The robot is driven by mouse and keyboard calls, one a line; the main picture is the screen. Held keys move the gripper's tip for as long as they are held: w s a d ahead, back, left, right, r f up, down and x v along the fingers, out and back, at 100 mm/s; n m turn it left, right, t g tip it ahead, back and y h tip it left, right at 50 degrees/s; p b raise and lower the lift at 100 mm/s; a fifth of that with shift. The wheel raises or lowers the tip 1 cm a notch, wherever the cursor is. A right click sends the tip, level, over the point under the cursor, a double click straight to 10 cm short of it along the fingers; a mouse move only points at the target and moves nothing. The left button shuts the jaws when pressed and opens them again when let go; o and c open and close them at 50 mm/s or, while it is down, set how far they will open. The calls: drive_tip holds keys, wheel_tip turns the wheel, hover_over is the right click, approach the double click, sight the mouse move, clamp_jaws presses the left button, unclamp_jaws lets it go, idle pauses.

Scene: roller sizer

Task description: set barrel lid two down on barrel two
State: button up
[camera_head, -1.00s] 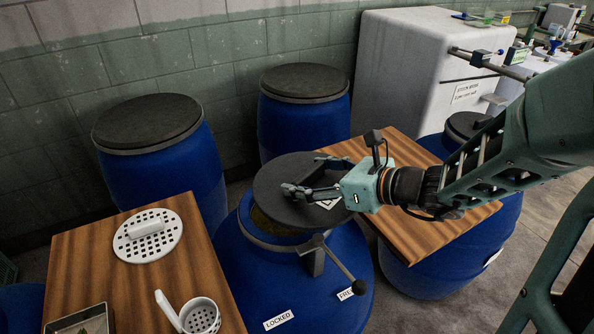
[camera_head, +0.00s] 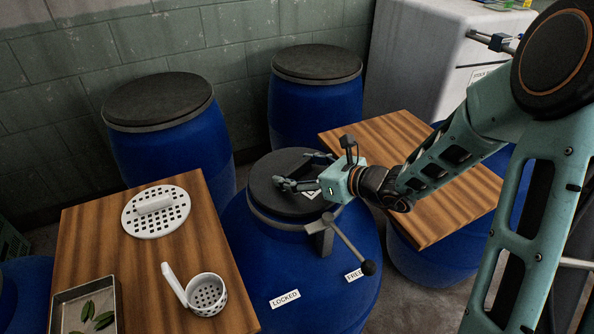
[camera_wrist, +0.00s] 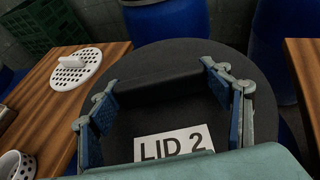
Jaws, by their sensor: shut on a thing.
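Barrel lid two (camera_head: 264,181) is a round dark lid with a raised bar handle and a white "LID 2" label, which reads in the wrist view (camera_wrist: 174,143). My gripper (camera_head: 296,171) is shut on the lid's handle, with one finger at each end of it in the wrist view (camera_wrist: 158,86). The lid lies over the mouth of the blue front barrel (camera_head: 240,244), which I take as barrel two; no number shows on it. The lid looks level and centred on the rim. Whether it rests fully cannot be told.
A lever (camera_head: 347,240) with a black knob stands on the front barrel, above "LOCKED" and "FREE" labels. A wooden board (camera_head: 190,250) at left holds a perforated disc (camera_head: 156,211), ladle (camera_head: 207,294) and leaf tray (camera_head: 60,302). Another board (camera_head: 455,215) is at right. Lidded barrels stand behind.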

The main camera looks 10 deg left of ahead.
drive_tip(key=shift+f+b, duration=0.35)
drive_tip(key=shift+b, duration=0.2)
drive_tip(key=shift+f, duration=0.2)
drive_tip(key=shift+r, duration=0.1)
drive_tip(key=o, duration=1.5)
drive_tip(key=shift+c, duration=0.2)
drive_tip(key=shift+r+p, duration=0.6)
drive_tip(key=p+v, duration=0.1)
drive_tip(key=v, duration=1.1)
drive_tip(key=shift+d, duration=0.1)
